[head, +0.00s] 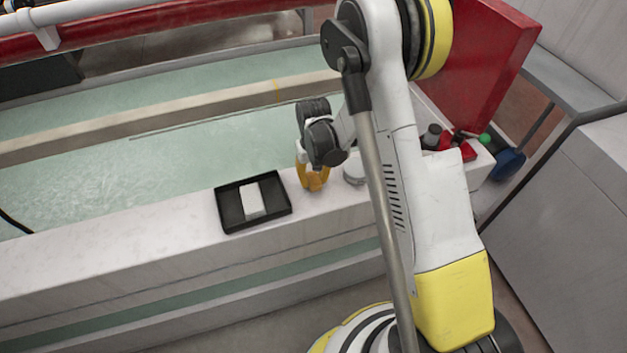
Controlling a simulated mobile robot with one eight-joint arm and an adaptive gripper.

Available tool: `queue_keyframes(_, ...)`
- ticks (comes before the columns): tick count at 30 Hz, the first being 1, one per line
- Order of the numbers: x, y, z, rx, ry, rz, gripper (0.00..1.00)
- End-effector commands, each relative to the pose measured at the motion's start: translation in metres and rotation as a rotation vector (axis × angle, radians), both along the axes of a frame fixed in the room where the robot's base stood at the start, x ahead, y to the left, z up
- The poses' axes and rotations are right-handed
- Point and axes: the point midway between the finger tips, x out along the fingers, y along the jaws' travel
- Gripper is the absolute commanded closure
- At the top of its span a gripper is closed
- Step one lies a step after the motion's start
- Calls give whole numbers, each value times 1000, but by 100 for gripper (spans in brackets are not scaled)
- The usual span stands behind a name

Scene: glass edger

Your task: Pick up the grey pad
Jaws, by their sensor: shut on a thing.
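My gripper (313,182) with its orange fingers is low over the white ledge, just right of the black tray. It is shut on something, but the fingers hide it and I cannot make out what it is. I cannot pick out a grey pad for certain. A pale, whitish-grey rectangular block (253,201) lies in the black tray (229,212), apart from my gripper. A round, light grey, flat-topped thing (354,172) stands on the ledge just right of my gripper, partly behind my arm.
The white ledge (130,262) is clear left of the tray. Behind it lies a greenish glass surface (200,150). Several small dark, red and green items (455,148) crowd the ledge's right end, near a red panel (490,60). A grey cabinet (570,230) stands at right.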

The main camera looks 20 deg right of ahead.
Motion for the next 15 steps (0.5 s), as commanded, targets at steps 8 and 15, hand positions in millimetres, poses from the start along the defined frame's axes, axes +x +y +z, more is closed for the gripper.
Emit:
queue_keyframes(8, -15, -25, 48, 0, 0, -5, 85)
queue_keyframes(15, -43, -72, 80, 0, 0, -4, 85)
